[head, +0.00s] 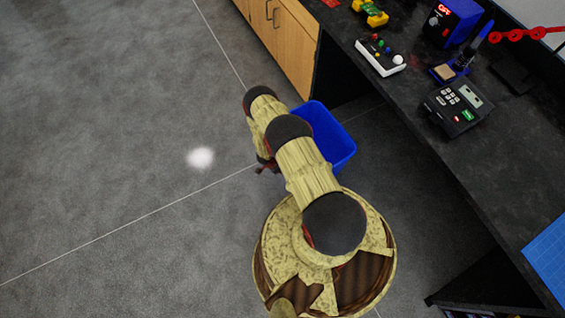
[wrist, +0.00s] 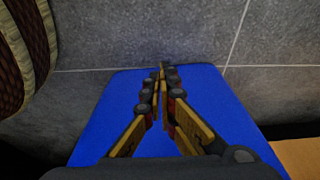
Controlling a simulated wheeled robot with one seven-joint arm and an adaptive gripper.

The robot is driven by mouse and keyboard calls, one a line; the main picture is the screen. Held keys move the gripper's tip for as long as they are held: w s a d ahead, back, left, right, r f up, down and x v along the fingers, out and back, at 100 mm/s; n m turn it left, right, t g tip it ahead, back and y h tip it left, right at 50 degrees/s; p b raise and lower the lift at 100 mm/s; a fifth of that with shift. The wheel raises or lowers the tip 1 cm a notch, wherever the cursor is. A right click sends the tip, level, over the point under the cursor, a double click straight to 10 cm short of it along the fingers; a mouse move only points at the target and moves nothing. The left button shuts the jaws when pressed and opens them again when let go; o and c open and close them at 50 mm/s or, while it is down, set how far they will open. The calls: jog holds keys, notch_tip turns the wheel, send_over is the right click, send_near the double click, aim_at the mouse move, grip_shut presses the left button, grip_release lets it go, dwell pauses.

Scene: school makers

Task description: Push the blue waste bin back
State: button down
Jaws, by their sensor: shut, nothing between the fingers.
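The blue waste bin (head: 338,143) stands on the grey floor beside the bench, partly hidden behind my arm in the head view. My gripper (head: 266,168) is low at the bin's left side in the head view, mostly hidden by my arm. In the wrist view the bin (wrist: 210,95) fills the middle as a plain blue surface. My gripper (wrist: 162,72) is shut and empty in front of it, with its tips near the far edge of the blue. I cannot tell whether the fingers touch the bin.
The dark bench top (head: 445,150) runs along the right, with a white controller (head: 378,57), a keypad device (head: 458,107) and a blue mat (head: 548,255) on it. A wooden cabinet (head: 291,50) stands behind the bin. The floor (head: 110,130) at the left is clear.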

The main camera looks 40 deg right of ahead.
jog(key=s+d+f+b, duration=0.1)
jog(key=d+f+b, duration=0.2)
jog(key=d+f, duration=0.3)
jog(key=shift+s+f+b, duration=0.2)
jog(key=shift+f+b, duration=0.1)
jog(key=shift+f, duration=0.25)
